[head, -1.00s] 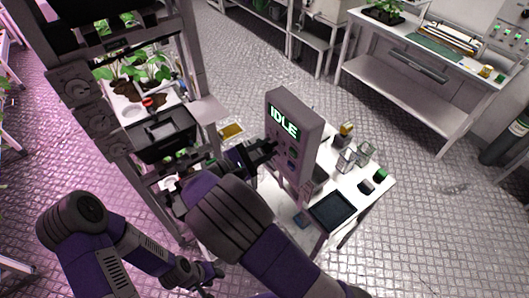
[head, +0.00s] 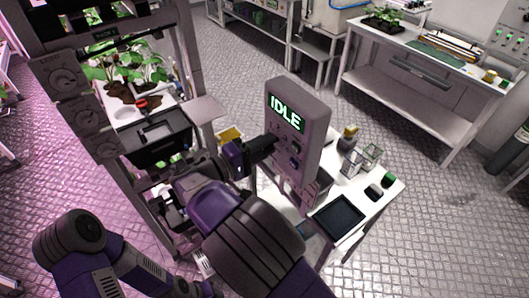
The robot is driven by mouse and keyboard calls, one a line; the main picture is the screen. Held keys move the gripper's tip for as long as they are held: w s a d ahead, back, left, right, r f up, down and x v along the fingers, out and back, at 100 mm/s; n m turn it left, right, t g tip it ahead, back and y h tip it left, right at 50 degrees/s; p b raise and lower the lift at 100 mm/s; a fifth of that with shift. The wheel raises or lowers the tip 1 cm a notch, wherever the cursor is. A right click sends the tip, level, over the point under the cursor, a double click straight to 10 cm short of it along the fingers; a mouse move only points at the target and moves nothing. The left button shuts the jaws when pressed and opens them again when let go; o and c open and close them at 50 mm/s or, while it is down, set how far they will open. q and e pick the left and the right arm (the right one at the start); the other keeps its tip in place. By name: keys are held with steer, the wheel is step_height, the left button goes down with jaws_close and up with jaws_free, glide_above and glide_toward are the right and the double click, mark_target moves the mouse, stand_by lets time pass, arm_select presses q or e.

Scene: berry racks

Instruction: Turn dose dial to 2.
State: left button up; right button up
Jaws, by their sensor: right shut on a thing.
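A grey control box (head: 318,128) with a lit screen reading "IDLE" (head: 286,113) stands at the near end of the white table. Small dark knobs (head: 295,147) show on its front below the screen. My right gripper (head: 272,143) reaches the left side of that front and is shut on what appears to be the dose dial. Its fingers hide the dial, so its setting cannot be read. My left arm (head: 95,255) is low at the left; its gripper is mostly hidden at the bottom, and its fingers cannot be made out.
The white table (head: 376,212) holds a dark tray (head: 339,217), clear containers (head: 371,156) and small bottles. A rack with plants (head: 145,70) and round grey dials (head: 63,77) stands close on the left. A bench (head: 400,91) is at the back right, with open floor before it.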

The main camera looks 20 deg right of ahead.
steer(key=shift+m+b, duration=1.05)
steer(key=shift+m, duration=0.15)
steer(key=o, duration=1.1)
steer(key=shift+c, duration=0.2)
steer(key=v, duration=0.7)
steer(key=shift+s+a, duration=0.15)
steer(key=shift+a, duration=0.15)
